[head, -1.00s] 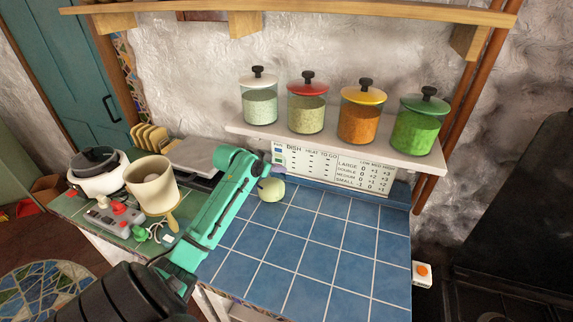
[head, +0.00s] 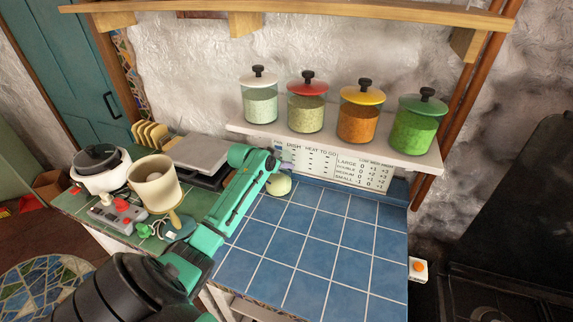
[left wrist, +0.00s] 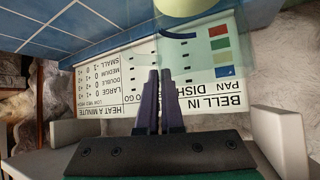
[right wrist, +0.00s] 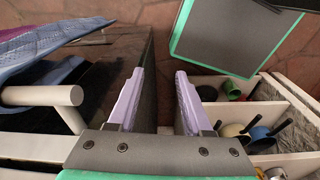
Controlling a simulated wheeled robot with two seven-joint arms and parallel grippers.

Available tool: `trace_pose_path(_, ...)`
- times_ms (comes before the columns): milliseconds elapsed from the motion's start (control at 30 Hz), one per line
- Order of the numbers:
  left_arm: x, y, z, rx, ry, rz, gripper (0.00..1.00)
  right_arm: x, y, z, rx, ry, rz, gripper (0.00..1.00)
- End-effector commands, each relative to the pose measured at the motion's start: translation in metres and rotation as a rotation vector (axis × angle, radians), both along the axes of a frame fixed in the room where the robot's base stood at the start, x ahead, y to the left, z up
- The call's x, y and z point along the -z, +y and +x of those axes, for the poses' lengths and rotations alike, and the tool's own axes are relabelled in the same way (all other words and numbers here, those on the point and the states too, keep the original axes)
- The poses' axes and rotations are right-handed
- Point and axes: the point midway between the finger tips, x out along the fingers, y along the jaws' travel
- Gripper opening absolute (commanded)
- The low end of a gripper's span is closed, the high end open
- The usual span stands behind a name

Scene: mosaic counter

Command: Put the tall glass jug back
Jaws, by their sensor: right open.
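My left gripper (head: 274,162) reaches over the back of the blue tiled counter, close to the sign on the wall. My right gripper (right wrist: 157,72) is open and empty, low down away from the counter.
Several lidded glass jars, one with green contents (head: 414,132), stand on the white shelf (head: 290,146). A cream pot (head: 153,186), a white cooker (head: 98,172) and a toast rack (head: 150,136) crowd the left. The blue counter (head: 310,245) is mostly clear.

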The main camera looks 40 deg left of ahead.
Motion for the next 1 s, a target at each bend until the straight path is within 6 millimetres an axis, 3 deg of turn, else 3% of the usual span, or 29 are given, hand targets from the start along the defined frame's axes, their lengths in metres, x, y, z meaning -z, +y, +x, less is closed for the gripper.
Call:
trace_pose_path(33,0.002,0.0,0.0,0.0,0.001,0.0,0.07,0.001,-0.001,0.0,0.0,0.0,-0.001,0.5)
trace_pose_path(100,0.001,0.0,0.0,0.0,0.001,0.0,0.34,0.0,-0.001,0.0,-0.001,0.0,-0.002,0.5)
trace_pose_path(567,-0.005,0.001,-0.008,0.0,0.0,0.0,0.34,0.003,-0.003,0.0,-0.001,0.0,-0.004,0.5)
trace_pose_path(1000,-0.062,0.003,-0.083,0.0,0.0,0.002,0.34,0.026,-0.003,-0.001,-0.001,0.001,-0.004,0.5)
